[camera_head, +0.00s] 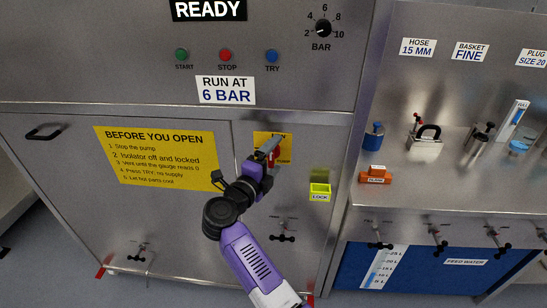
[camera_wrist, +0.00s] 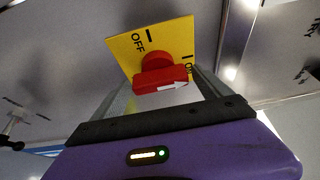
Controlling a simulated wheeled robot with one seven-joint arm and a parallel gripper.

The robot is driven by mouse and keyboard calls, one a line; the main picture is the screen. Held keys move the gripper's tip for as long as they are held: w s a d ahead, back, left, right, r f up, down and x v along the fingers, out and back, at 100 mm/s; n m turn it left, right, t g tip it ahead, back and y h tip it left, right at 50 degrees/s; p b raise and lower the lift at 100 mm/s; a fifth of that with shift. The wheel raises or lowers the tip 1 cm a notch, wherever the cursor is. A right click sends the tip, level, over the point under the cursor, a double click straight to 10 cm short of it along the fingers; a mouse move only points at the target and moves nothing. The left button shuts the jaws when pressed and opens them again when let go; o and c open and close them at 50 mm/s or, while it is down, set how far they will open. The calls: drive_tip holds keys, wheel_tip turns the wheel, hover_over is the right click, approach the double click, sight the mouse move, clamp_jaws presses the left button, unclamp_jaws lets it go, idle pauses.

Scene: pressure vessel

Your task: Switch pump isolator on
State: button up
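The pump isolator is a yellow plate (camera_wrist: 178,38) marked OFF and ON with a red rotary handle (camera_wrist: 160,76). In the wrist view the white arrow on the handle points right, toward the side with the ON mark. In the head view the yellow plate (camera_head: 262,138) is on the lower cabinet front, partly hidden by my gripper (camera_head: 267,155). In the wrist view my gripper (camera_wrist: 162,98) has its two fingers apart, one on each side of the handle, with small gaps showing. Whether the fingertips touch the handle or plate is unclear.
A yellow "Before you open" sign (camera_head: 160,157) is left of the isolator. A lime lock box (camera_head: 320,191) is to its right. A side bench holds a padlock (camera_head: 425,148), a blue bottle (camera_head: 374,137) and an orange block (camera_head: 375,176). Small valve handles (camera_head: 283,238) stick out below.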

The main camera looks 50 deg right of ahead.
drive_tip(key=b+v, duration=0.1)
drive_tip(key=v, duration=0.7)
drive_tip(key=shift+b, duration=0.35)
idle(0.4)
